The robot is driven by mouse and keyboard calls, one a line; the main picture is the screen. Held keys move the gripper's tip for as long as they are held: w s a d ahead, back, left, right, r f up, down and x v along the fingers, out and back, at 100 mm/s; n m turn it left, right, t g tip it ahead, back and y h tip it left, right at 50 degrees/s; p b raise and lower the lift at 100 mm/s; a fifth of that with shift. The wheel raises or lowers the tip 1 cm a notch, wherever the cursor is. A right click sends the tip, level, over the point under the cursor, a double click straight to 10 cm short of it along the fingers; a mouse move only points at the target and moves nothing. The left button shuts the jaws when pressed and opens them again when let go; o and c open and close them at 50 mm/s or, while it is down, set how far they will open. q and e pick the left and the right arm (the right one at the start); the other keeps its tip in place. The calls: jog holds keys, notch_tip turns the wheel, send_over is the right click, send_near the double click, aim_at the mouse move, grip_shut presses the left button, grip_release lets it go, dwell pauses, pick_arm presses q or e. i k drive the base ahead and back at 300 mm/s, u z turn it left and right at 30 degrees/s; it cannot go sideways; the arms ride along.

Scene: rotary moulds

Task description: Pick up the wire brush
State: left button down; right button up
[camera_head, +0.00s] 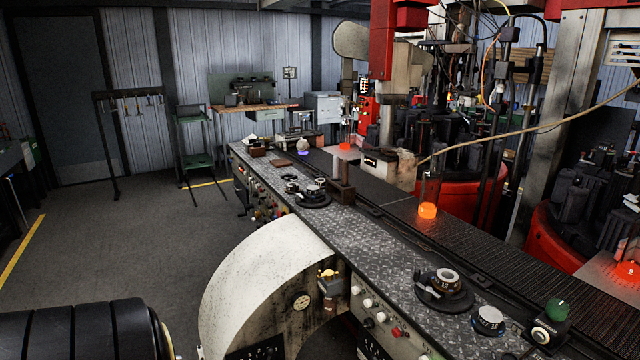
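I cannot make out the wire brush for certain. A small flat brown block (281,163) and a dark brown piece (258,150) lie at the far end of the metal ledge (370,245), too small to identify. Several tools (135,104) hang from a dark rack (114,150) at the back left, also too small to tell apart. Neither of my grippers is in view.
A conveyor (470,245) runs beside the ledge, with a glowing orange piece (427,210) on it. Dark round gauges (443,290) sit on the ledge. Red moulding machinery (560,235) stands right. A workbench (250,108) is at the back. The left floor is open.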

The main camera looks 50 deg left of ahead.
aim_at(345, 163)
jog(key=u, duration=1.6)
